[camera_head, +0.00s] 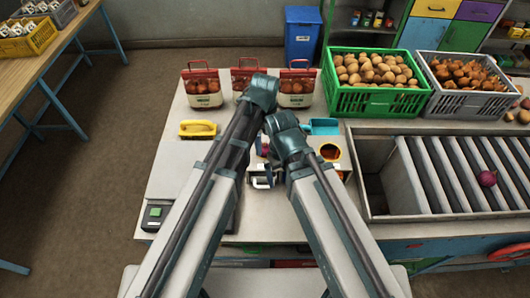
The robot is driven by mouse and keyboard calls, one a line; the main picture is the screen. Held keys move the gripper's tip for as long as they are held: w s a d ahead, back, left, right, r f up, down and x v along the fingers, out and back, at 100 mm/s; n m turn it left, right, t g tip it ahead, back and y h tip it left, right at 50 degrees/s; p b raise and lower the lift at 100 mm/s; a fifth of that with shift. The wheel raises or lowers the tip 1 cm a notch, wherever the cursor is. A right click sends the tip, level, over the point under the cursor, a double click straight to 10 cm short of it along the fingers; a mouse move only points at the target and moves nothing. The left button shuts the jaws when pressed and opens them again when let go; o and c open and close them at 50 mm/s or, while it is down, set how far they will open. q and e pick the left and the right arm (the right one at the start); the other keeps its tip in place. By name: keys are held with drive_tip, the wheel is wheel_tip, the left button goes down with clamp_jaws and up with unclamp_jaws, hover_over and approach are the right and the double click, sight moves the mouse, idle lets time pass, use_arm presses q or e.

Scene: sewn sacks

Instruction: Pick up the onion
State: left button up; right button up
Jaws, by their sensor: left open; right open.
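A round purple-red onion (487,178) lies on the grey slatted bed (445,176) at the right, apart from both grippers. Several brown onions (462,75) fill a grey crate (424,107) at the back right. My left gripper (262,148) is at the middle of the table, mostly hidden by my arms; it is open. My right gripper (262,181) is just nearer, pointing down, open, with nothing seen between its fingers. A small reddish patch beside the grippers is too hidden to name.
Three filled sacks (203,88) stand along the back of the table. A green crate of potatoes (345,99) is right of them. A yellow-handled brush (198,128), blue scoop (323,126) and scale (157,213) lie on the table. Its left part is mostly clear.

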sight(265, 146)
use_arm(q)
wheel_tip(265, 146, down, 4)
drive_tip(key=b, duration=0.3)
drive_tip(key=shift+s, duration=0.1)
drive_tip(key=shift+r, duration=0.1)
drive_tip(key=shift+c, duration=0.4)
drive_tip(key=c, duration=1.4)
drive_tip(key=shift+r, duration=0.1)
